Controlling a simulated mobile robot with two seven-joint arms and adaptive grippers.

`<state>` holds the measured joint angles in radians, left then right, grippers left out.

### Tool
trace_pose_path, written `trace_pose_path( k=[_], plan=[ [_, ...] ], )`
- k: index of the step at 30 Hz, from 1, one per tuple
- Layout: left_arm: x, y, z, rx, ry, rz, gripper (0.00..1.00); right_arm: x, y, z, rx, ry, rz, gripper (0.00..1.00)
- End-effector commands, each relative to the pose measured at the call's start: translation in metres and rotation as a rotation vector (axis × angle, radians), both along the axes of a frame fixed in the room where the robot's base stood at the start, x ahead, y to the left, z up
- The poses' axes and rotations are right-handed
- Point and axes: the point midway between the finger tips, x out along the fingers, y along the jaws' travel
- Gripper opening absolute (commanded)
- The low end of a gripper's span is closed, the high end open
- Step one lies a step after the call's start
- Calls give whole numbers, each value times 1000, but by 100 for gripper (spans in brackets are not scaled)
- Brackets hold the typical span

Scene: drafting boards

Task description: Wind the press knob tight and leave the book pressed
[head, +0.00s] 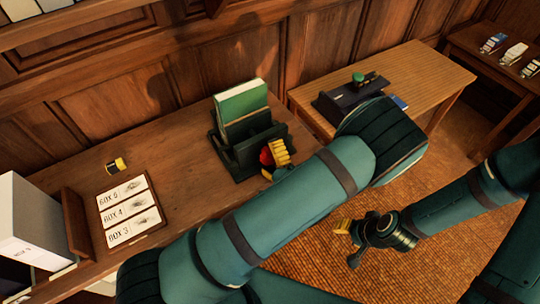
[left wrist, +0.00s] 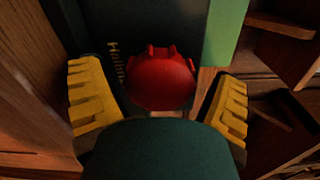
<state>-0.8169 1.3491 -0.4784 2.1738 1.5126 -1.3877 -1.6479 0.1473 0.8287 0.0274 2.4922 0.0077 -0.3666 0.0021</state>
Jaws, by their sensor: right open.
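A green book (head: 243,108) stands upright in a dark press (head: 228,154) on the wooden bench. The red press knob (head: 266,157) is on the press's front side, partly hidden by my left gripper (head: 278,155). In the left wrist view the scalloped knob (left wrist: 160,80) lies between the yellow fingers of my left gripper (left wrist: 158,105), with a visible gap on each side. The left gripper is open around the knob. The green book edge (left wrist: 226,30) also shows there. My right gripper (head: 352,240) is open and empty, over the woven floor mat, away from the press.
Left on the bench (head: 185,180) are a card board marked BOX (head: 128,212), a small yellow-and-black item (head: 117,165) and a white box (head: 30,220). A second table (head: 420,75) behind holds a dark stand (head: 345,100). My left arm hides part of the bench front.

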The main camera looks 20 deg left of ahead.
Motion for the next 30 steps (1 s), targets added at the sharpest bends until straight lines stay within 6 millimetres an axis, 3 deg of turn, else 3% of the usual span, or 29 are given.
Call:
trace_pose_path(
  k=[1,3,5,14,21,30],
  plan=[
    [0,0,0,1,1,0,67,0,0,0,0,0,0,47],
    [0,0,0,1,1,0,43,0,0,0,0,0,0,47],
    [0,0,0,1,1,0,25,0,0,0,0,0,0,47],
    [0,0,1,16,23,0,23,0,0,4,0,0,0,47],
    [-1,0,3,199,258,0,22,0,0,30,0,0,0,47],
    [-1,0,0,392,504,-1,22,0,0,44,0,0,0,47]
  ],
)
